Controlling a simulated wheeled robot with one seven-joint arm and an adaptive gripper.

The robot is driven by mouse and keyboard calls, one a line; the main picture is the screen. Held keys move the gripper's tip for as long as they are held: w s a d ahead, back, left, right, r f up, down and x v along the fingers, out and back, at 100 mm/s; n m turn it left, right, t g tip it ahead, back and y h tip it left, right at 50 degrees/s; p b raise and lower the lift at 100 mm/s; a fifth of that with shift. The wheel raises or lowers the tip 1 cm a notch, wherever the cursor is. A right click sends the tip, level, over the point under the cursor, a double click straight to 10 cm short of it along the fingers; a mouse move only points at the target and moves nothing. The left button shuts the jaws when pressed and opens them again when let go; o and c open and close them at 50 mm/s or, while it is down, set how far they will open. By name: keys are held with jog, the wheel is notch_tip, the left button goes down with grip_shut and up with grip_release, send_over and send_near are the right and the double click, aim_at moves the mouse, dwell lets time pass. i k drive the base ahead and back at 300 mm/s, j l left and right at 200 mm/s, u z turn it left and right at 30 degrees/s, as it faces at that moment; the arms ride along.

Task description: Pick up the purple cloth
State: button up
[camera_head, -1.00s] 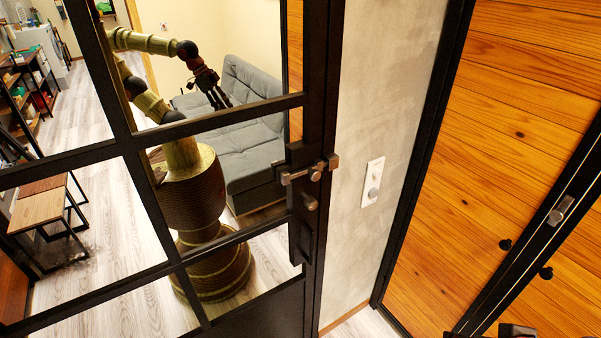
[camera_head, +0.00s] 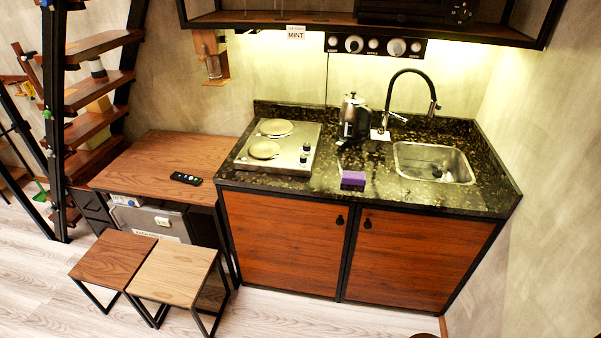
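The purple cloth (camera_head: 352,178) is a small folded block. It lies on the dark speckled countertop (camera_head: 330,190) near its front edge, between the two-plate hob (camera_head: 299,155) and the steel sink (camera_head: 470,172). It looks apart from both. My gripper is not in view now, so its state cannot be seen.
A kettle (camera_head: 353,116) stands behind the cloth, next to a black tap (camera_head: 410,75). An overhead shelf (camera_head: 270,20) spans above the counter. A wooden table (camera_head: 165,155) with a remote (camera_head: 186,179) and two stools (camera_head: 172,270) stand left. Floor shows at the bottom.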

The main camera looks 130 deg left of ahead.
aim_at(347, 178)
jog(key=u, duration=3.85)
jog(key=z, duration=1.55)
jog(key=u, duration=1.55)
jog(key=i+z, duration=0.15)
jog(key=z, duration=0.2)
jog(key=i+j+z, duration=0.15)
jog(key=z, duration=0.2)
jog(key=i+j+z, duration=0.15)
jog(key=z, duration=0.2)
